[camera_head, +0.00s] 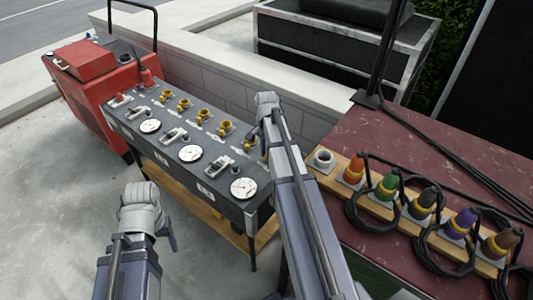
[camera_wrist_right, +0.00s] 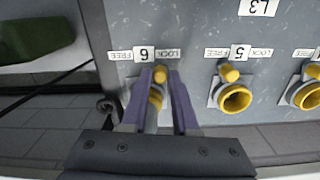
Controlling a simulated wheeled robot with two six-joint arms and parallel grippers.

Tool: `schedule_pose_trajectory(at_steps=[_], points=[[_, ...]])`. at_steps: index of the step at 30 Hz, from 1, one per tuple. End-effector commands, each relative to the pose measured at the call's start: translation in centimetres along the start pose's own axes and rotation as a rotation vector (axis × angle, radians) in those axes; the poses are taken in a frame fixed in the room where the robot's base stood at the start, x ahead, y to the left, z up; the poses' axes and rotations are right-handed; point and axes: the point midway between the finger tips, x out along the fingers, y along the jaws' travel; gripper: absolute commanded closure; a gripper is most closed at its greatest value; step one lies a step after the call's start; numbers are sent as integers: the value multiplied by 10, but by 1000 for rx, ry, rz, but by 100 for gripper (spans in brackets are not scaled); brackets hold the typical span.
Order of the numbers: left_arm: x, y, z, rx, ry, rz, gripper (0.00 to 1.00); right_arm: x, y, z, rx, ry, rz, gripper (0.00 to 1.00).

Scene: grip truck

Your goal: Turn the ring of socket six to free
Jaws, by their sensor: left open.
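The grey panel (camera_head: 215,176) carries a row of sockets with yellow rings. In the right wrist view, socket six's yellow ring (camera_wrist_right: 156,97) lies between the purple fingers of my right gripper (camera_wrist_right: 158,88). Its yellow knob (camera_wrist_right: 160,74) is at the fingertips, below the "6" and LOCK labels; the FREE label (camera_wrist_right: 119,56) is to the left. The fingers flank the ring, but I cannot tell whether they press on it. In the head view my right arm partly hides socket six. My left gripper (camera_head: 170,230) is open and empty in front of the panel, apart from it.
Socket five (camera_wrist_right: 235,96) is just right of socket six in the right wrist view. Dials (camera_head: 190,153) and switches line the panel's front. A red generator (camera_head: 88,85) stands at left. A dark red table (camera_head: 440,150) at right holds a wooden rack of coloured plugs (camera_head: 388,186) with coiled cables.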

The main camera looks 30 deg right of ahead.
Motion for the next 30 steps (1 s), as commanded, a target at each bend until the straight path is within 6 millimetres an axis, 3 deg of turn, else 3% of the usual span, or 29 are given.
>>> schedule_pose_trajectory(at_steps=[7,21,30], points=[[0,0,0,0,0,0,32,0,0,0,0,0,0,100],[0,0,0,0,0,0,32,0,1,0,-11,0,0,100],[0,0,0,0,0,0,32,0,9,2,-156,0,0,100]])
